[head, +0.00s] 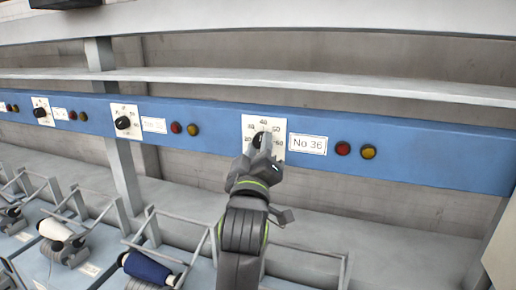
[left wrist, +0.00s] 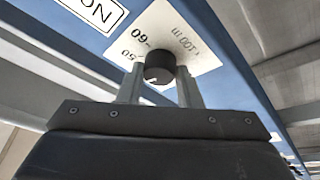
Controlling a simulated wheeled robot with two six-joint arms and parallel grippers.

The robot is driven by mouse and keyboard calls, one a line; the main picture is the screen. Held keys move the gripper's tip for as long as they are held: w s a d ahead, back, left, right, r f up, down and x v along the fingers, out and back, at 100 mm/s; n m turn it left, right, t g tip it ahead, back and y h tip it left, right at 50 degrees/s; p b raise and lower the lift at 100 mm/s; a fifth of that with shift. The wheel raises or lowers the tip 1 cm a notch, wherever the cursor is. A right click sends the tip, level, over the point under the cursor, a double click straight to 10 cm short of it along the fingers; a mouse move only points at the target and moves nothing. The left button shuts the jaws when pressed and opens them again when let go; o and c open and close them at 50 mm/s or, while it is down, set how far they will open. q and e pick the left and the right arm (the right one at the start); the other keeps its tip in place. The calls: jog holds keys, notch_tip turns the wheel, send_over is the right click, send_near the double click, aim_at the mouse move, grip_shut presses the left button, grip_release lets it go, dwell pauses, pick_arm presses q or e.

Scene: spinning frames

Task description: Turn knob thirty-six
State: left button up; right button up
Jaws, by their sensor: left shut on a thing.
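Knob thirty-six is a black round knob (head: 257,141) on a white dial plate (head: 249,122) with numbers, set in the blue rail beside the label "No 36" (head: 307,144). My left gripper (head: 264,146) is at the knob and hides part of it and of the dial. In the left wrist view the knob (left wrist: 160,66) sits between the two fingers of my left gripper (left wrist: 160,78), which is shut on it. The dial plate (left wrist: 200,50) shows behind it, with the marks 50 and 60 to the left. My right gripper is not in view.
A red button (head: 342,148) and a yellow button (head: 368,152) are right of the label. Other knobs (head: 122,122) sit further left on the blue rail (head: 440,160). Below are grey metal frames with a blue spool (head: 147,268) and a white spool (head: 56,230).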

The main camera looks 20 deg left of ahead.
pick_arm(q)
jog(key=shift+n+g+y, duration=0.5)
jog(key=shift+n+y, duration=0.2)
jog(key=shift+n, duration=0.9)
jog(key=o, duration=1)
jog(key=shift+c, duration=0.2)
jog(key=shift+f, duration=0.1)
